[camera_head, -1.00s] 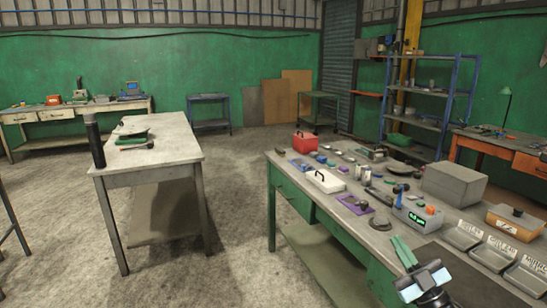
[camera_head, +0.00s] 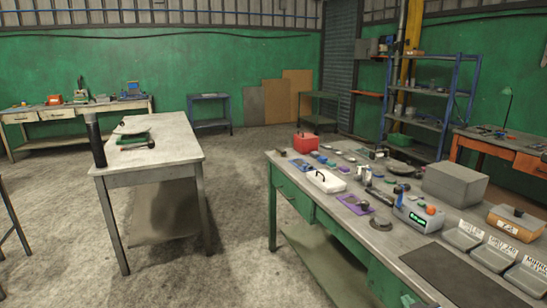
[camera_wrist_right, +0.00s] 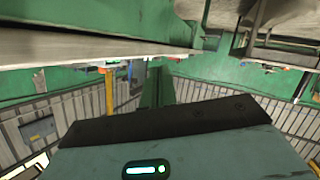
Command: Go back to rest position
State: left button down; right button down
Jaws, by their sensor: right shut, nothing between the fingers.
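My right gripper (camera_head: 408,300) shows only as green fingertips at the bottom edge of the head view, low beside the front edge of the green workbench (camera_head: 437,259). In the right wrist view its green fingers (camera_wrist_right: 157,82) are together, with nothing between them. The rest of the right arm is out of the head view. My left gripper is in neither view.

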jog(key=s+a+f+g+y, duration=0.1)
jog(key=s+a+f, duration=0.2)
jog(key=s+f, duration=0.25)
jog(key=s+a+f+g, duration=0.1)
jog(key=s+a+f, duration=0.35)
jog(key=s, duration=0.25)
jog(key=s+a+f+g, duration=0.1)
jog(key=s+a+f, duration=0.1)
jog(key=s, duration=0.7)
jog(key=s+a+f+g+y, duration=0.1)
jog(key=s+a+f, duration=0.1)
jog(key=s, duration=0.8)
jog(key=s+a+f+m+g+y, duration=0.1)
jog(key=s+a, duration=0.3)
jog(key=s, duration=0.6)
jog(key=shift+s+a+f+g, duration=0.2)
jog(key=shift+a+f+g, duration=0.1)
jog(key=shift+f, duration=0.1)
